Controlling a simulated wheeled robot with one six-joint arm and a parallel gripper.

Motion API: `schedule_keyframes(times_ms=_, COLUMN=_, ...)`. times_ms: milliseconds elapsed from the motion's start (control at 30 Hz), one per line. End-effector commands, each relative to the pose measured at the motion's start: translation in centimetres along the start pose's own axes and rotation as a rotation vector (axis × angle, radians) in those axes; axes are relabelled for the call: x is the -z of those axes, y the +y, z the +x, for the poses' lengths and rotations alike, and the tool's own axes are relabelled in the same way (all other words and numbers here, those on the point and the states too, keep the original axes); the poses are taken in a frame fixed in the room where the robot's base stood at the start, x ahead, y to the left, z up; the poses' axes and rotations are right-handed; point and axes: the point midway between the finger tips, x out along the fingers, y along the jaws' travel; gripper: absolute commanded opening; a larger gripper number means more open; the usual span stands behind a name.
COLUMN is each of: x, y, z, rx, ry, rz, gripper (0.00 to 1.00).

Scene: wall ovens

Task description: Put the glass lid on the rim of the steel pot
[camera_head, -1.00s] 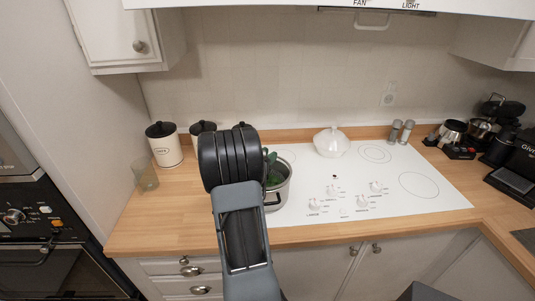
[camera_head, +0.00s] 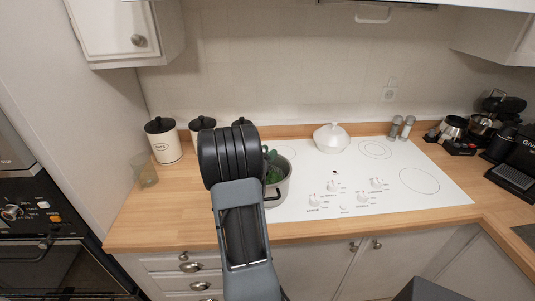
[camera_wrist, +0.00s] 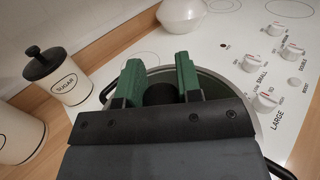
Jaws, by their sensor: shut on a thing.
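The steel pot (camera_head: 279,188) stands at the left front of the white cooktop, partly behind my arm. Its side and dark handle show in the head view, and its handles show at both sides in the wrist view. My gripper (camera_wrist: 160,88) has green fingers closed on the dark knob of the glass lid (camera_wrist: 212,84). The fingers (camera_head: 270,166) point down over the pot's mouth in the head view. The lid lies over the pot's opening, its near part hidden by my gripper. I cannot tell whether it touches the rim all round.
A white lidded dish (camera_head: 331,139) stands behind the pot on the cooktop (camera_head: 410,195). White canisters (camera_head: 164,146) and a drinking glass (camera_head: 146,172) stand at left. Shakers (camera_head: 400,127) and coffee gear (camera_head: 470,135) are at right. The cooktop's right side is clear.

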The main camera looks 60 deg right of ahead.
Motion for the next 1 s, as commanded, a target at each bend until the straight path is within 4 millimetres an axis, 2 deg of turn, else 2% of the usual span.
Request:
schedule_keyframes(times_ms=100, x=0.3, y=0.0, z=0.0, rx=0.0, ry=-0.001, rz=0.001, gripper=0.0)
schedule_keyframes(times_ms=133, x=0.2, y=0.0, z=0.0, rx=0.0, ry=-0.001, rz=0.001, gripper=0.34)
schedule_keyframes(times_ms=400, x=0.2, y=0.0, z=0.0, rx=0.0, ry=-0.001, rz=0.0, gripper=0.6)
schedule_keyframes(times_ms=667, x=0.3, y=0.0, z=-0.1, rx=0.0, ry=0.001, rz=0.0, gripper=0.62)
schedule_keyframes(times_ms=767, x=0.3, y=0.1, z=-0.7, rx=-0.002, ry=0.0, rz=0.0, gripper=0.62)
schedule_keyframes(times_ms=867, x=0.4, y=0.1, z=-2.0, rx=-0.004, ry=0.0, rz=0.001, gripper=0.62)
schedule_keyframes(times_ms=1000, x=0.4, y=0.1, z=-4.8, rx=-0.005, ry=0.0, rz=0.001, gripper=0.62)
